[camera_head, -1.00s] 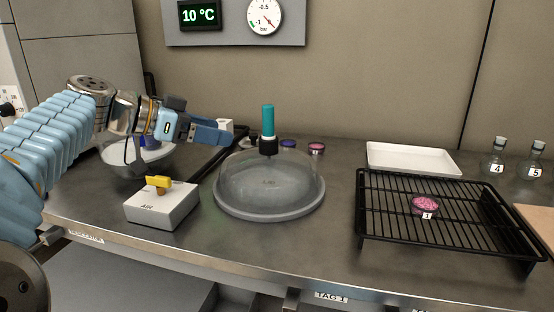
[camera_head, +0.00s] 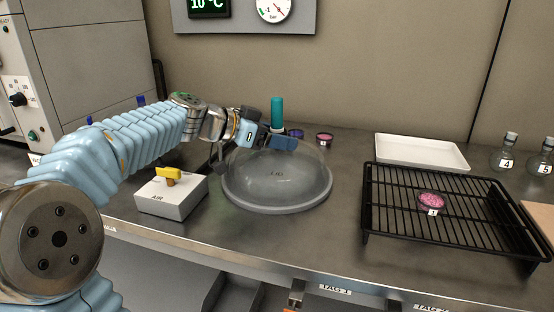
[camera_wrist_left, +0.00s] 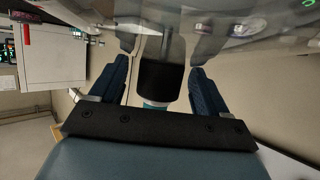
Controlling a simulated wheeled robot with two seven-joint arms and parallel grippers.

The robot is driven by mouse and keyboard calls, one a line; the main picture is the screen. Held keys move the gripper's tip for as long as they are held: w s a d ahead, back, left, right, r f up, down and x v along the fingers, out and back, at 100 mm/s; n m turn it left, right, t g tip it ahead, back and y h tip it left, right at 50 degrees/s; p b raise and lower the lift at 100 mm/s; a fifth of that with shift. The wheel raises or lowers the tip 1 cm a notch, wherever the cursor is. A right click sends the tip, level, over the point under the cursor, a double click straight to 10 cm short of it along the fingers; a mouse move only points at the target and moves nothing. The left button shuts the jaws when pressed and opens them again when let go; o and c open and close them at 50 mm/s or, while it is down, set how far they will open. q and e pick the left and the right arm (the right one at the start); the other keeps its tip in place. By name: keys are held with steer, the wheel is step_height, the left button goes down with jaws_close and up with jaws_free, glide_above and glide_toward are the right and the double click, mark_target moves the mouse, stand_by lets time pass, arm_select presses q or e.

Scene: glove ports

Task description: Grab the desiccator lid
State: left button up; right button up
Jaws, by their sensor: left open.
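The desiccator lid (camera_head: 277,185) is a clear dome marked LID with a grey rim, upright on the bench. Its upright teal handle (camera_head: 277,112) rises from the top; the base of the handle is hidden behind my left gripper in the head view. My left gripper (camera_head: 283,142) is open at the handle's base. In the left wrist view, its blue fingers (camera_wrist_left: 157,75) stand apart on either side of the handle's black collar (camera_wrist_left: 160,80), with gaps showing on both sides. My right gripper is not in view.
A grey AIR box (camera_head: 171,195) with a yellow valve stands left of the dome, below my arm. A black rack (camera_head: 450,218) holding pink dish 1 (camera_head: 432,201) and a white tray (camera_head: 421,152) are to the right. Small dishes (camera_head: 324,139) sit behind the dome.

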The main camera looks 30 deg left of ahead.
arm_select(q)
steer(key=shift+w+d, duration=0.1)
steer(key=shift+c, duration=0.2)
steer(key=shift+f, duration=0.15)
jaws_close()
